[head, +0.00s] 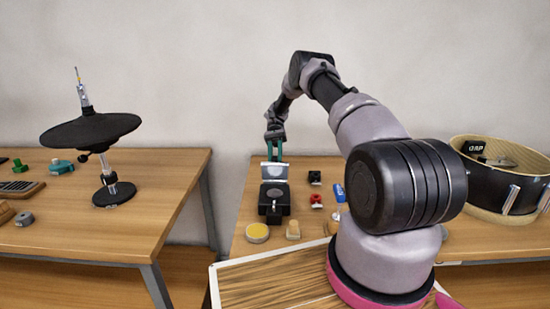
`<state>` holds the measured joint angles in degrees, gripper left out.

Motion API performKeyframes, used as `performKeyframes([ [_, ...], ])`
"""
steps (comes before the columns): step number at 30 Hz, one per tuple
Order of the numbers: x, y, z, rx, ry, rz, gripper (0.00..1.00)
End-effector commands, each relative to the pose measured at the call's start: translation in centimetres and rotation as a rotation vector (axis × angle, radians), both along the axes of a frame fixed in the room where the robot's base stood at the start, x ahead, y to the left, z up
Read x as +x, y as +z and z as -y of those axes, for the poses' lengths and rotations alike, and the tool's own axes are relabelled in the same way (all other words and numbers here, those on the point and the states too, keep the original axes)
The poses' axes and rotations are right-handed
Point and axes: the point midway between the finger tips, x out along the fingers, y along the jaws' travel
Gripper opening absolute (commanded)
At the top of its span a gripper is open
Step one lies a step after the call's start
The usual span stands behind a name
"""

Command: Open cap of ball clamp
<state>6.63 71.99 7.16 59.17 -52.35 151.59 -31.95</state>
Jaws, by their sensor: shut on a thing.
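The ball clamp (274,207) is a small black block on the middle table. Its cap (274,173), a pale grey plate, stands raised at the clamp's far side, upright or nearly so. My gripper (274,158) reaches down from above and behind it, with teal fingers at the cap's top edge. The gripper is shut on the cap. The fingertips' exact contact and the hinge are too small to make out.
A yellow-topped round tin (257,232) and a tan piece (293,229) lie in front of the clamp. A black piece (314,177) and a red piece (316,201) lie to its right. A drum (500,180) stands far right. A black disc stand (100,132) is on the left table.

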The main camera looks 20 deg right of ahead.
Motion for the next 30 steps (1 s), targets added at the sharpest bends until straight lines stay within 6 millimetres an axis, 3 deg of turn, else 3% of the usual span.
performKeyframes([
  [3,-0.1,-0.1,0.0,0.001,0.001,-0.003,0.00],
  [4,-0.1,-0.1,0.0,0.001,0.001,-0.003,0.40],
  [6,-0.1,-0.1,0.0,0.001,0.001,-0.003,0.59],
  [17,0.0,0.3,0.0,0.000,0.000,0.000,0.59],
  [23,0.0,3.3,0.0,0.002,-0.001,0.002,0.59],
  [28,0.0,7.4,0.0,0.001,-0.002,0.002,0.59],
  [30,-0.2,7.7,0.0,0.007,-0.001,-0.008,0.59],
])
